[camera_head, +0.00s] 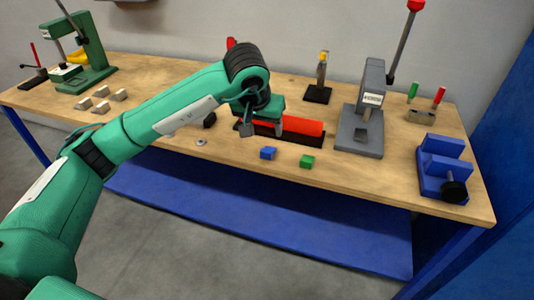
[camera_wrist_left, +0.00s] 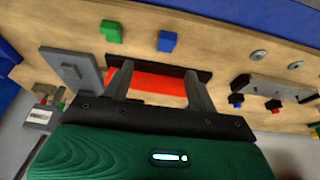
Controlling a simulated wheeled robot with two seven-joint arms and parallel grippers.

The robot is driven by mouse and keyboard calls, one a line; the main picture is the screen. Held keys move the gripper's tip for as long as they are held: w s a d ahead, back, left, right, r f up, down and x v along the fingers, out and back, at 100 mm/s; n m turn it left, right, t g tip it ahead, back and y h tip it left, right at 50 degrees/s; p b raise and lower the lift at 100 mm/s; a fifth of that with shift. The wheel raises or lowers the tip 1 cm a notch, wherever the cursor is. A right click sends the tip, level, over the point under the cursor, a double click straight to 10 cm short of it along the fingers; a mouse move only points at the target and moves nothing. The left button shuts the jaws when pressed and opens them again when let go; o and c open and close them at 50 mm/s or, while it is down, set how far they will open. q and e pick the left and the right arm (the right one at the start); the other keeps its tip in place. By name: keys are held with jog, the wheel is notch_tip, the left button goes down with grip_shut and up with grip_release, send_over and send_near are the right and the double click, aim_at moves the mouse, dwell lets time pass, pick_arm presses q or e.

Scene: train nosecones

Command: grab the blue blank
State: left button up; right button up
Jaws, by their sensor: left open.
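The blue blank (camera_head: 268,153) is a small blue block lying on the wooden workbench near its front edge. It also shows in the left wrist view (camera_wrist_left: 167,41), beyond the fingertips. My left gripper (camera_head: 263,128) is open and empty. It hangs over the dark tray with the red bar, behind the blue blank and apart from it. In the left wrist view my two left fingers (camera_wrist_left: 158,69) stand wide apart with the red bar between and below them. My right gripper is not in view.
A green block (camera_head: 307,161) lies right of the blue blank. The red bar (camera_head: 305,127) sits in a dark tray. A grey press (camera_head: 366,115) and a blue vise (camera_head: 443,167) stand to the right. The wooden bench (camera_head: 350,180) is clear around the blocks.

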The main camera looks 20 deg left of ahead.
pick_arm(q)
jog(key=p, duration=0.1)
send_over(266, 151)
jog(key=s, duration=0.3)
jog(key=f, duration=0.7)
jog(key=shift+w+d+f, duration=0.25)
jog(key=shift+d, duration=0.05)
jog(key=x, duration=0.1)
jog(key=p+x, duration=0.1)
jog(key=x, duration=0.2)
jog(key=shift+a+f+p, duration=0.3)
jog(key=shift+a+f, duration=0.05)
jog(key=shift+f, duration=0.1)
jog(key=shift+w+f, duration=0.2)
jog(key=shift+f, duration=0.1)
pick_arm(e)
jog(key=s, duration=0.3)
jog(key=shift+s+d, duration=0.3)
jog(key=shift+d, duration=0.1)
pick_arm(q)
jog(key=shift+c, duration=0.5)
jog(key=c, duration=1)
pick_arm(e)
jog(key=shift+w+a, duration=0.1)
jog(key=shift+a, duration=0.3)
